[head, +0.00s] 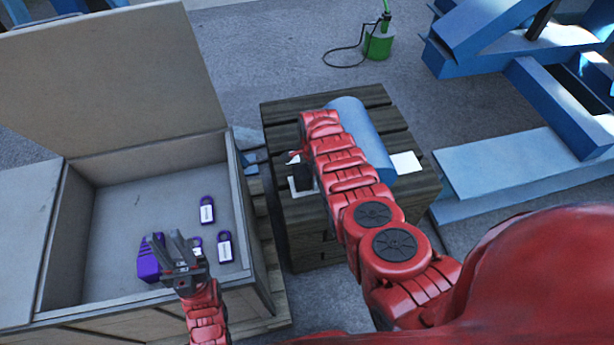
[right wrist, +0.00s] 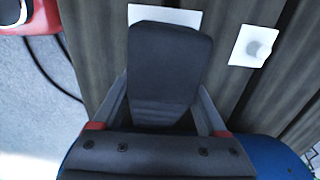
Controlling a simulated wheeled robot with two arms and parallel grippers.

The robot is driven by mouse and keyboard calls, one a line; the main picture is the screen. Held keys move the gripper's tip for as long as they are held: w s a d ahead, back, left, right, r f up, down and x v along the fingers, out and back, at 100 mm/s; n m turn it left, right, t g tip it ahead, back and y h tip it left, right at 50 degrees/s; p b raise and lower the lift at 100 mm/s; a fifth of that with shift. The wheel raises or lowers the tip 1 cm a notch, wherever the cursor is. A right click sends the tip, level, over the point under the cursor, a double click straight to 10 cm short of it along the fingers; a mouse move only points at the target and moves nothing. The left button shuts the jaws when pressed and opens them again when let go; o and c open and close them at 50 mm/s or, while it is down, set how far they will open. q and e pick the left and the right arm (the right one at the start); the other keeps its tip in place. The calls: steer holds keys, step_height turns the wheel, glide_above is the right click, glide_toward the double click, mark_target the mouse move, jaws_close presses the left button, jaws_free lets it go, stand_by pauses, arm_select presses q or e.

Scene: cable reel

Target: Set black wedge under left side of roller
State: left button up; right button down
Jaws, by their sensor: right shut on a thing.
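The black wedge (right wrist: 168,75) is between the fingers of my right gripper (right wrist: 160,105), which is shut on it. In the head view the wedge (head: 303,174) is at the left side of the blue roller (head: 350,115), above or on a slatted wooden stand (head: 285,112). I cannot tell whether it touches the stand or the roller. My right arm covers part of the roller. My left gripper (head: 178,252) is over the open wooden box, beside a purple object; its jaw state is unclear.
The open box (head: 53,235) holds a purple object (head: 149,262) and purple tags (head: 207,210). White patches lie on the stand, one right of the roller (head: 406,163). A green canister (head: 379,43) and blue steel frames (head: 510,165) stand beyond on the grey floor.

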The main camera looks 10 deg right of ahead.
steer(key=shift+d, duration=0.15)
jaws_free()
